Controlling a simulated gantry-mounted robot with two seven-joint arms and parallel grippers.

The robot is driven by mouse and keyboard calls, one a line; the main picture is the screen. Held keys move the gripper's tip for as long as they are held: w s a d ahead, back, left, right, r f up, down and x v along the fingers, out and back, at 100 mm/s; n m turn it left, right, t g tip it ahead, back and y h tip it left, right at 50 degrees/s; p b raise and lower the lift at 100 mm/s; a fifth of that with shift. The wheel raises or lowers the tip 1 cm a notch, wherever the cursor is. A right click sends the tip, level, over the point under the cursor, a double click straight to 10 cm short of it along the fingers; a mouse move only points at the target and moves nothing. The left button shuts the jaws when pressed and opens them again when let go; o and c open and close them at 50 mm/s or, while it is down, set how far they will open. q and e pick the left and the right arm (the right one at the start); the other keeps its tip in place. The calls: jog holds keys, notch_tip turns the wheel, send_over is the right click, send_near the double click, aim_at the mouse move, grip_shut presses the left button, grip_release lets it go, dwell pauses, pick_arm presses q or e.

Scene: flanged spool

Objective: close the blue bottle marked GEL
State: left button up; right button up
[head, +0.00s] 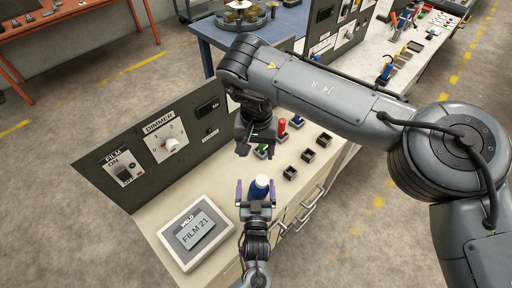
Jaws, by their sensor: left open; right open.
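A blue bottle (258,193) with a white top (262,181) stands between the fingers of my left gripper (256,187), near the front of the bench. The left gripper is open, with a finger on each side of the bottle. I cannot read any GEL marking, nor tell whether the white top is a cap or a bare neck. My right gripper (252,147) is open above the bench, behind the bottle. The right hand partly hides the small items behind it, and no separate cap can be made out.
Red (282,127), blue (297,120) and green (262,152) items stand beside the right gripper. Several empty black holders (308,155) are to the right. A display reading FILM 21 (194,233) is at left front. A dark panel (112,178) with switches stands behind.

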pick_arm(q)
jog(key=s, duration=0.9)
jog(key=shift+s+p, duration=0.4)
